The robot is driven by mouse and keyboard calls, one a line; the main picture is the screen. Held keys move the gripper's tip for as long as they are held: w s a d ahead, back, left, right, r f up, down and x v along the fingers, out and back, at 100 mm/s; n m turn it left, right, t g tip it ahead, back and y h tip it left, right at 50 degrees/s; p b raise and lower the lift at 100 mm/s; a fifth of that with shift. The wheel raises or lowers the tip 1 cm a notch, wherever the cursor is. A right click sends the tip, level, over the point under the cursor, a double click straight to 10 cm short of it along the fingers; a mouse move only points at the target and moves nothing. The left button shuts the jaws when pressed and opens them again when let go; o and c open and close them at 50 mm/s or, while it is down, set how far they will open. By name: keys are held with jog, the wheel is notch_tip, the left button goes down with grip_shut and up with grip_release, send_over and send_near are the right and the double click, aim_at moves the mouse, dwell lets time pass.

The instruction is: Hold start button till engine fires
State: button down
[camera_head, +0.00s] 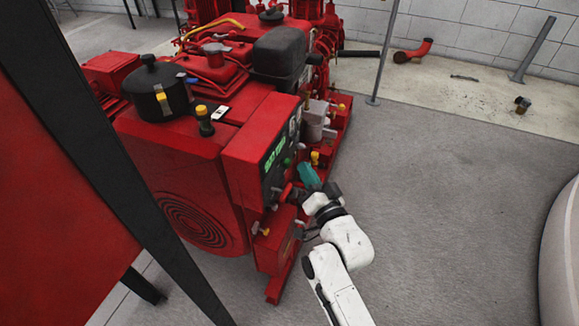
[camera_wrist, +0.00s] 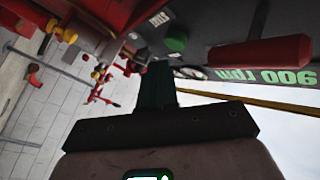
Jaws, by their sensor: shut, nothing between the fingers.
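The red engine pumpset (camera_head: 170,145) fills the left middle of the head view. Its dark control panel (camera_head: 277,157) faces right, with a lit green display that reads "900 rpm" (camera_wrist: 245,75) in the wrist view. A round green button (camera_wrist: 176,41) is on the panel, with a white-lettered label (camera_wrist: 159,18) beside it. A red handle (camera_wrist: 262,53) sticks out near the display. My gripper (camera_head: 307,174) is at the panel's lower right, its teal fingers (camera_wrist: 155,83) shut and empty, with tips close to the panel. I cannot tell whether they touch it.
A black-framed red panel (camera_head: 60,180) stands close at the left. A thin grey post (camera_head: 385,50) stands behind the engine. A red pipe elbow (camera_head: 413,51) sits by the back wall.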

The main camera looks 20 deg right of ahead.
jog(key=shift+s+d+b, duration=0.65)
jog(key=shift+d+b, duration=0.2)
jog(key=shift+b, duration=0.6)
jog(key=shift+s+d+b, duration=0.65)
jog(key=shift+d+b, duration=0.15)
jog(key=shift+b, duration=0.65)
jog(key=s+d+f+n+g, duration=0.35)
jog(key=s+f+g, duration=0.55)
jog(key=s+f, duration=0.55)
jog(key=s+d+f+n+g+h, duration=0.1)
jog(key=s+d+f+g+h, duration=0.3)
jog(key=s, duration=0.7)
jog(key=s+f+n+g+y, duration=0.15)
jog(key=s+g, duration=0.35)
jog(key=s, duration=0.5)
notch_tip(320, 180, up, 31)
jog(key=p, duration=3.1)
jog(key=shift+s+a+m, duration=0.15)
jog(key=shift+s+m, duration=0.15)
jog(key=shift+s, duration=0.1)
